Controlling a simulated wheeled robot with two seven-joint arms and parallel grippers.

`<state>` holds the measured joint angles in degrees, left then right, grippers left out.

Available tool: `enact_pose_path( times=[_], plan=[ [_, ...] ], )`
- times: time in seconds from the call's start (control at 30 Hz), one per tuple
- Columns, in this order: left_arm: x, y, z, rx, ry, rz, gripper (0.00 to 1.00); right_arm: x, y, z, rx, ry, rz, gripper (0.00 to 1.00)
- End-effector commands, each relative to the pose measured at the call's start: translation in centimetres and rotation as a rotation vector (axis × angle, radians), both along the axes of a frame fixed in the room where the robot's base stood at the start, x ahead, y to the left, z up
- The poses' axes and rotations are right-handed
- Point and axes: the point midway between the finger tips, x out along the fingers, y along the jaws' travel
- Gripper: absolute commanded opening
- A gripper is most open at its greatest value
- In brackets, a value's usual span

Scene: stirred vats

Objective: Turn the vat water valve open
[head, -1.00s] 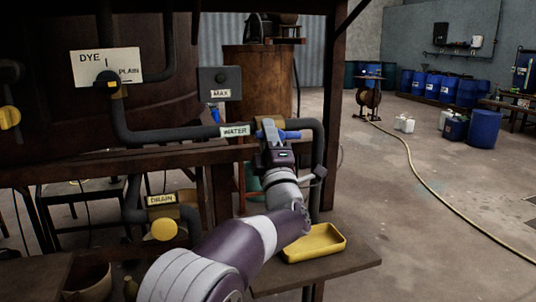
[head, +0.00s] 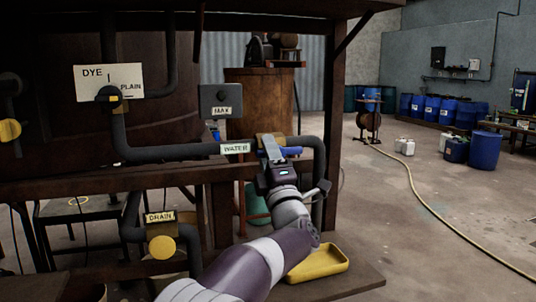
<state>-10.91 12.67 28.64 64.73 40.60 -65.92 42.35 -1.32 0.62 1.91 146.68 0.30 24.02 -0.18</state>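The water valve has a blue lever (head: 291,151) on the dark pipe, right of the WATER label (head: 235,148). The lever lies about level across the picture, with its end out to the right. My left gripper (head: 270,149) is at the lever, and a grey finger covers its middle. The far finger and the valve body are mostly hidden, so I cannot tell whether the gripper is closed on the lever. My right gripper is not in view.
A yellow drain valve (head: 162,247) sits at lower left, and a DYE/PLAIN selector (head: 108,94) at upper left. A yellow tray (head: 318,264) lies on a low shelf below my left arm. A dark post (head: 330,120) stands just right of the valve. Open floor lies further right.

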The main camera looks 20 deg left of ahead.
Motion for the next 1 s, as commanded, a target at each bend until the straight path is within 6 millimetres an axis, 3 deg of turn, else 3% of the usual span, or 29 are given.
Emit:
enact_pose_path(
  times=[0.27, 0.7, 1.0],
  plan=[
    [-0.6, -0.4, -0.4, 0.0, -0.002, -0.001, 0.43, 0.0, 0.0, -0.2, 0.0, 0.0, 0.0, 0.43],
    [-7.7, -5.4, -6.3, 0.001, -0.001, -0.002, 0.43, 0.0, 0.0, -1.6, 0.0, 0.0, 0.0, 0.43],
    [-8.7, -6.0, -7.0, 0.001, -0.001, 0.0, 0.43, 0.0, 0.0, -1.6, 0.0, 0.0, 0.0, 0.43]
  ],
)
